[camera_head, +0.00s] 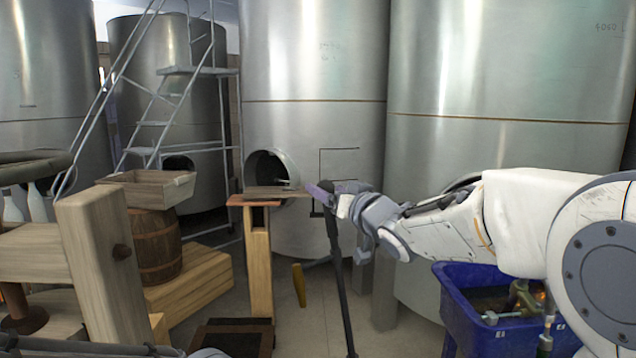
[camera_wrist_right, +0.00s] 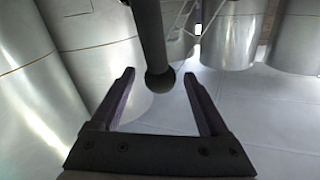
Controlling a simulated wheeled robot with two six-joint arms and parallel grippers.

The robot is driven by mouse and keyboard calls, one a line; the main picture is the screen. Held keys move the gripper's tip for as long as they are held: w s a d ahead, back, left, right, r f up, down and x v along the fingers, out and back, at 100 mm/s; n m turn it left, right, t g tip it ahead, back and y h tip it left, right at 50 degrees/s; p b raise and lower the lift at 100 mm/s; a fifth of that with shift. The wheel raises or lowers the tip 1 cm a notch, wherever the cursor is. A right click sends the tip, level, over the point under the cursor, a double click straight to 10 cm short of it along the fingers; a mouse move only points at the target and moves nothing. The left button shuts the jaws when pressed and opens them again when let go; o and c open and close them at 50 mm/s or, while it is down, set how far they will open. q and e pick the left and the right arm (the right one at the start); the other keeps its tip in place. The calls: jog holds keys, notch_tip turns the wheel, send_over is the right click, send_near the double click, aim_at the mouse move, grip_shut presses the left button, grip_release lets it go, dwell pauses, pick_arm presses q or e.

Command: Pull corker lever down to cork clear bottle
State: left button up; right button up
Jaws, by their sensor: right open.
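My right gripper (camera_head: 322,188) reaches in from the right and is open, with its purple fingers near the top of a long dark lever (camera_head: 340,275). In the right wrist view, the lever (camera_wrist_right: 151,38) comes down from the top edge and its rounded end shows between the spread fingers of the gripper (camera_wrist_right: 159,75). A gap shows on both sides, so the fingers are not closed on it. In the head view the lever slants down and leaves at the bottom edge. The corker's body and a bottle under it are not visible. My left gripper is not in view.
Pale bottles (camera_head: 37,204) stand at the far left near a wooden post (camera_head: 101,265). A barrel (camera_head: 157,247) carries a wooden crate (camera_head: 147,189). A blue bin (camera_head: 468,306) stands below my right arm. Large steel tanks (camera_head: 313,70) fill the background.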

jog(key=p+x, duration=0.1)
jog(key=x, duration=0.4)
jog(key=shift+d, duration=0.1)
grip_shut()
jog(key=shift+s, duration=0.1)
dwell(1.2)
